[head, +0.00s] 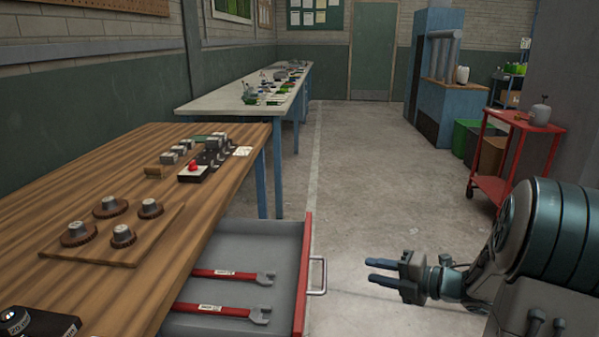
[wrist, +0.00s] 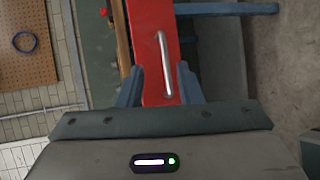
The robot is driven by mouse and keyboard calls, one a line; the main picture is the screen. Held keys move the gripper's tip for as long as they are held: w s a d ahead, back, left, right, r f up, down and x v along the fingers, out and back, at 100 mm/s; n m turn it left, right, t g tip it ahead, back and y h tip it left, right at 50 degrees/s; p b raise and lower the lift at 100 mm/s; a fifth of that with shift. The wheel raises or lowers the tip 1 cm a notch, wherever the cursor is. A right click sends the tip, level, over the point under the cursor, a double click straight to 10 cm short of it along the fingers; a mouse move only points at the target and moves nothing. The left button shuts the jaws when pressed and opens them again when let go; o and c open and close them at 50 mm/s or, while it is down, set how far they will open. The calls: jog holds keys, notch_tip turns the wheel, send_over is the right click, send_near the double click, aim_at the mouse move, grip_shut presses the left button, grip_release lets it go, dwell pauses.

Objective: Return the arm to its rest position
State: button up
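My gripper (head: 374,272) is at the right of the head view, with its two blue-grey fingers pointing left toward the open drawer. The fingers are apart with nothing between them. They are a short way right of the drawer's metal handle (head: 318,276) and look clear of it. In the wrist view my gripper (wrist: 160,85) shows its fingers spread, with the red drawer front (wrist: 150,40) and the handle (wrist: 166,62) beyond them. My arm comes in from the right edge of the head view.
The pulled-out drawer (head: 235,238) holds two red-handled wrenches (head: 235,275) under a wooden workbench (head: 70,190). A long table (head: 215,100) stands behind. A red cart (head: 490,185) is at the right. The floor (head: 365,180) between is clear.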

jog(key=w+d+r+m+t+h+p, duration=0.1)
jog(key=d+r+m+h+p, duration=0.1)
jog(key=r+m+h+p, duration=0.45)
jog(key=w+d+r+m+t+h+p, duration=0.1)
jog(key=r+m+h+p, duration=0.3)
jog(key=r+m+h, duration=0.45)
jog(key=s+a+r+m+g+y+p, duration=0.1)
jog(key=s+a+r+m+g+p, duration=0.1)
jog(key=s, duration=0.5)
jog(key=s+a+r+m+g+y+p, duration=0.1)
jog(key=s+a+r+m+g+p, duration=0.2)
jog(key=s+m, duration=0.4)
jog(key=s+a+r+m+g+y+p, duration=0.1)
jog(key=s+a+r+m+g+p, duration=0.1)
jog(key=s, duration=0.7)
jog(key=a+m+g+p, duration=0.1)
jog(key=a+m+p, duration=0.1)
jog(key=a+m, duration=0.1)
jog(key=shift+r+g, duration=0.25)
jog(key=shift+g, duration=0.15)
jog(key=shift+d, duration=0.1)
